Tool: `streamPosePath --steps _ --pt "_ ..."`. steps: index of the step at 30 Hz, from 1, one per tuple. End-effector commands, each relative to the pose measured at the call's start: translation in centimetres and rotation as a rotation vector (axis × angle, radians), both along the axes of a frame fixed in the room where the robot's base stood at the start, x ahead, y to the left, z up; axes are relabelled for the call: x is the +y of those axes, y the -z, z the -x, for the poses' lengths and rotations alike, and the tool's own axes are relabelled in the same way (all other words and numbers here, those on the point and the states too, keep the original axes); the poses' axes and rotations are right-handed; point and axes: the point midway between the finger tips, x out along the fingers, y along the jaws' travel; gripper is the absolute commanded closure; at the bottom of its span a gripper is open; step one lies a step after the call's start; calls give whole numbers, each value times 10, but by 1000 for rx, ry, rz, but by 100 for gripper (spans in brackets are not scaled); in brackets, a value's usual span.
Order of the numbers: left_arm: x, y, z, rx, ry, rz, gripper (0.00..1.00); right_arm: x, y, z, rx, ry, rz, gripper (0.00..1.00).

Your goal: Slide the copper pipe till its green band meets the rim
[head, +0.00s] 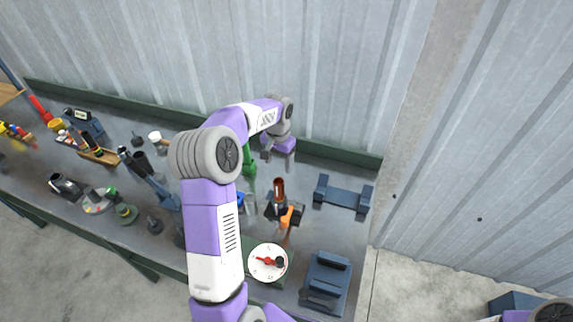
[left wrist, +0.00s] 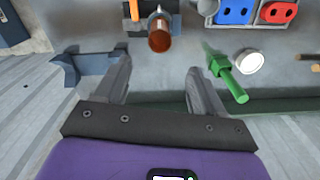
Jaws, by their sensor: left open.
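The copper pipe (head: 279,187) stands upright in a dark holder (head: 284,212) on the bench, right of my left arm in the head view. In the left wrist view the copper pipe (left wrist: 160,36) shows its open end, beyond my fingertips. I cannot make out a green band on it. My left gripper (head: 279,156) is open and empty above the back of the bench, behind the pipe. In the left wrist view the left gripper's fingers (left wrist: 159,66) are wide apart, with bare bench between them. My right gripper is not in view.
A green post tool (left wrist: 232,80) and a white cup (left wrist: 250,61) stand beside the gripper. An orange-handled tool (head: 286,218) is by the holder. A blue-grey cradle (head: 343,196) lies right, a dial (head: 268,262) in front. A corrugated wall (head: 330,70) closes the back.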

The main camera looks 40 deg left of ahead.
Motion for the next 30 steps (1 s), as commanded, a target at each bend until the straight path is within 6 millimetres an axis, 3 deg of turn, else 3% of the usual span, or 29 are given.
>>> streamPosePath --steps 1,16,23,30 --pt "-1 11 1 5 2 2 31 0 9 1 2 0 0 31" --pt "-2 53 0 4 2 3 31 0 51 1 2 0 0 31" --pt "-2 65 0 5 2 4 31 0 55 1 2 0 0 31" --pt "-2 100 1 8 2 5 31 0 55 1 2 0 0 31"
